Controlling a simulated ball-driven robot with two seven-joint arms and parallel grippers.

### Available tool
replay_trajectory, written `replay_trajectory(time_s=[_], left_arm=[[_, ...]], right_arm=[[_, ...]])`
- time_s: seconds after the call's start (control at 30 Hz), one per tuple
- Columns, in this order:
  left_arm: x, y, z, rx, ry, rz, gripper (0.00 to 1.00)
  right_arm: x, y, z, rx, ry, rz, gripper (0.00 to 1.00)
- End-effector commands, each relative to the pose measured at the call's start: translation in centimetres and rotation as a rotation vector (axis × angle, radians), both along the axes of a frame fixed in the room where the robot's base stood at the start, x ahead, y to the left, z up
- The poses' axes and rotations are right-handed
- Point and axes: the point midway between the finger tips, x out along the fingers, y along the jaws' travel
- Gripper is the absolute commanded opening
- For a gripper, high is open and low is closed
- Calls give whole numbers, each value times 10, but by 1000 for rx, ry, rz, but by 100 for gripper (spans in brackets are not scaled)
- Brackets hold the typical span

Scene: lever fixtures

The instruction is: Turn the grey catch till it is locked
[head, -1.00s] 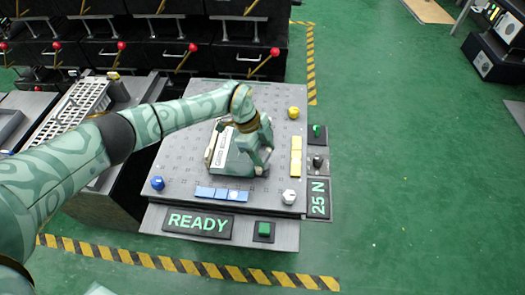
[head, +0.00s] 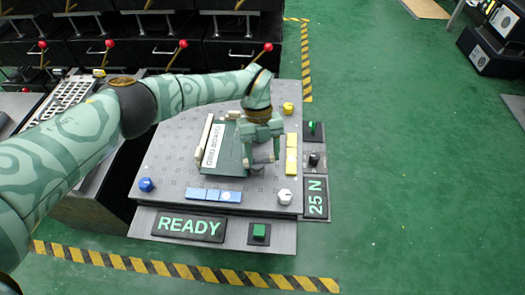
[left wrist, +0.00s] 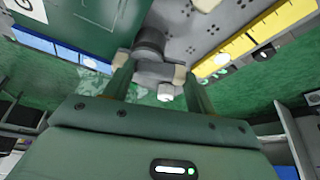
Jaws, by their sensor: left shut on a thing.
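The grey catch (left wrist: 155,72) sits beside the green box (head: 222,150) on the grey perforated board (head: 180,165). In the left wrist view the catch is a grey bar with a dark round hub, and it lies between my fingers. My left gripper (left wrist: 158,88) is shut on it; in the head view the gripper (head: 263,158) points down at the box's right side and hides most of the catch. How far the catch is turned cannot be told. My right gripper is in neither view.
Blue (head: 146,184), yellow (head: 288,108) and white (head: 285,197) knobs stand near the board's corners. A sign reading READY (head: 188,226) and a green button (head: 259,232) are at the front; a 25 N sign (head: 316,197) is at the right. Green floor lies open to the right.

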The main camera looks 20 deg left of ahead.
Motion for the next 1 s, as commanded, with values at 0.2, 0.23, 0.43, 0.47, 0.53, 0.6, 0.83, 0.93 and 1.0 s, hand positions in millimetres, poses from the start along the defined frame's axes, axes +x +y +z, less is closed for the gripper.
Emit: replay_trajectory(time_s=[0.2, 0.23, 0.43, 0.47, 0.53, 0.6, 0.83, 0.93, 1.0], left_arm=[[-1, -2, -1, 2, -3, -162, 34], [-1, -2, -1, 2, -4, -182, 34], [-3, -3, 0, 2, -4, -276, 34], [-3, -4, 0, 2, -5, -287, 34], [-3, -4, 0, 2, -5, -305, 34], [-3, -4, 0, 2, -6, -320, 34], [-4, -4, 1, 2, -6, -338, 34], [-4, -4, 1, 2, -6, -338, 34], [-4, -4, 1, 1, -6, -338, 34]], right_arm=[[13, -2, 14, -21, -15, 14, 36], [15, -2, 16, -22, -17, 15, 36], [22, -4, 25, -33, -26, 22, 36], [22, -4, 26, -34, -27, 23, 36], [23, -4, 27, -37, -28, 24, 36], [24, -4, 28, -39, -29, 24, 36], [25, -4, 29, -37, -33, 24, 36], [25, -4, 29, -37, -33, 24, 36], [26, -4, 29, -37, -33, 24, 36]])
